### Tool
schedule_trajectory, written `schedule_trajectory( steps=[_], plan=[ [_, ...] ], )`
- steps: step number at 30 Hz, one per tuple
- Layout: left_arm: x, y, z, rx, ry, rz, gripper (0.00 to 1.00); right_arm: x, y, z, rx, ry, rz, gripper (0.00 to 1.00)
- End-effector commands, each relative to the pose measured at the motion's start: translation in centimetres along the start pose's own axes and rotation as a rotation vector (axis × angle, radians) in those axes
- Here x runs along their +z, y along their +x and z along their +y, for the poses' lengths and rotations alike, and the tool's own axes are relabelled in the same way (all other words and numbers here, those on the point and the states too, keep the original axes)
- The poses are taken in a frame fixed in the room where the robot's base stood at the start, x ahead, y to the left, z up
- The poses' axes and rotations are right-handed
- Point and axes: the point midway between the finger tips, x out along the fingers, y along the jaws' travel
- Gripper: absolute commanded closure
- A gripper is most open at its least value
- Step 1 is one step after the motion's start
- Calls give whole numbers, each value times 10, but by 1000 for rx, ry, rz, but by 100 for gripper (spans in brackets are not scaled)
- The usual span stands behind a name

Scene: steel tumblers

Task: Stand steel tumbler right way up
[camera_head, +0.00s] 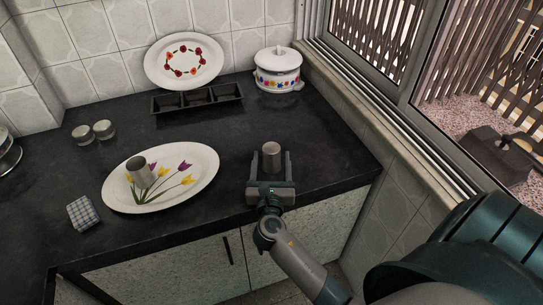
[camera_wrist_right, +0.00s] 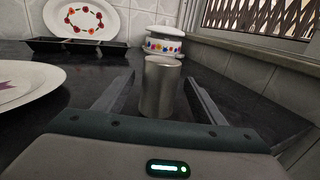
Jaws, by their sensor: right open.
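A steel tumbler (camera_head: 271,160) stands on the dark counter near its front edge. Its axis is vertical, and its top looks like a plain grey disc, but I cannot tell for sure whether that is the base or the mouth. My right gripper (camera_head: 269,165) is open, with one finger on each side of this tumbler. In the right wrist view the tumbler (camera_wrist_right: 160,90) stands between the spread fingers (camera_wrist_right: 152,98), with gaps on both sides. A second steel tumbler (camera_head: 142,175) is on the flowered oval plate (camera_head: 203,163), with a dark opening at its top. My left gripper is out of view.
A white lidded pot (camera_head: 278,70), a black sectioned tray (camera_head: 197,99) and an upright flowered plate (camera_head: 155,65) are at the back. Two small jars (camera_head: 103,130) and a checked cloth (camera_head: 83,213) are at the left. Window and wall border the right. Counter behind the tumbler is clear.

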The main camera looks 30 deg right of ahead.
Motion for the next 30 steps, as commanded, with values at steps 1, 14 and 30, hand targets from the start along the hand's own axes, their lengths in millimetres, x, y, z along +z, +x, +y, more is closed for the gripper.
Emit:
schedule_trajectory(
  steps=[1, 14, 30],
  plan=[
    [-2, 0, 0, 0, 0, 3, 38, 0, 0, 0, 0, 0, 0, 36],
    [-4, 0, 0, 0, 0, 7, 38, 0, 0, 0, 0, 0, 0, 81],
    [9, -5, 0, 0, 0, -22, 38, 44, 0, 0, -1, 5, -4, 81]
  ],
)
